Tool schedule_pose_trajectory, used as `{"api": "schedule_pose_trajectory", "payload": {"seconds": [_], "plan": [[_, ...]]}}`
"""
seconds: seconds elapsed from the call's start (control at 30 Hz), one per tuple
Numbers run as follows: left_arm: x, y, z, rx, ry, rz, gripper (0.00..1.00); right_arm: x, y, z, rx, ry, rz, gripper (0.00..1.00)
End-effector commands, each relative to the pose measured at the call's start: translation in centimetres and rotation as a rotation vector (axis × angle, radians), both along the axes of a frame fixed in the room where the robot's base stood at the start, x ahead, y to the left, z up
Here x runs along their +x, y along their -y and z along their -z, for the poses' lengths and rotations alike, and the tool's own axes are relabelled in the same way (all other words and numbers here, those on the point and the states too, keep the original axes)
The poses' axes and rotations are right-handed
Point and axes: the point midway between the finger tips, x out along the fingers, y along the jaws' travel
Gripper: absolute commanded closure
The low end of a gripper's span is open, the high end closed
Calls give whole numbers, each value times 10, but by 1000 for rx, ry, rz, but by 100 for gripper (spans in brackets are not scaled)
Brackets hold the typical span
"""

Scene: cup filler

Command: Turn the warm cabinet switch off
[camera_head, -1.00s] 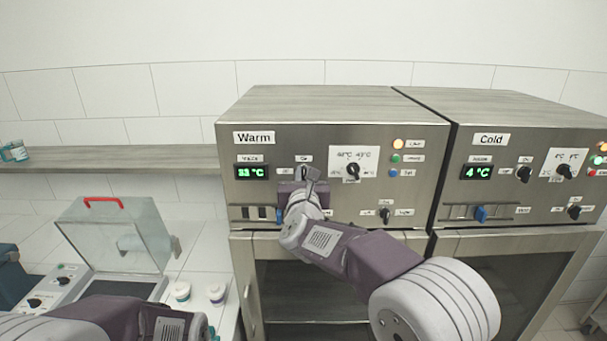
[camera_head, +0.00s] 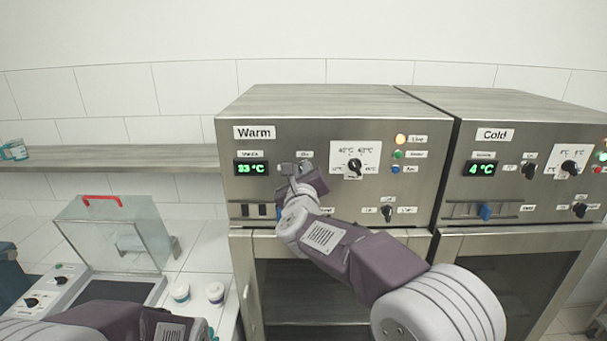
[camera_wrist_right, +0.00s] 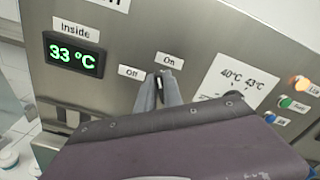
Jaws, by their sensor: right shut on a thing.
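The warm cabinet (camera_head: 330,115) carries the sign "Warm" and a green display (camera_head: 251,168) reading 33 °C. My right gripper (camera_head: 296,170) is at its panel, just right of the display, and is tilted. In the right wrist view, my right gripper (camera_wrist_right: 159,88) is shut on the small dark warm cabinet switch (camera_wrist_right: 158,79). The Off label (camera_wrist_right: 131,72) and the On label (camera_wrist_right: 169,62) show beside the fingertips. The fingers hide most of the switch, so its pointing direction is hard to tell. My left arm shows at the bottom left; its gripper is not in view.
A temperature dial (camera_head: 354,167) and lamps, the top one (camera_head: 400,139) lit orange, sit right of my gripper. A lower knob (camera_head: 387,212) is below them. The cold cabinet (camera_head: 520,135) adjoins on the right.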

Motion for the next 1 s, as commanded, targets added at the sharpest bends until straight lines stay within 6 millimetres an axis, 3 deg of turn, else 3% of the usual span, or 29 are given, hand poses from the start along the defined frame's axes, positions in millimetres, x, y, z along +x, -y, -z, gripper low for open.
{"api": "schedule_pose_trajectory", "payload": {"seconds": [1.0], "plan": [[0,0,-3,0,0,0,64,0,-7,10,-888,-4,-5,100]]}}
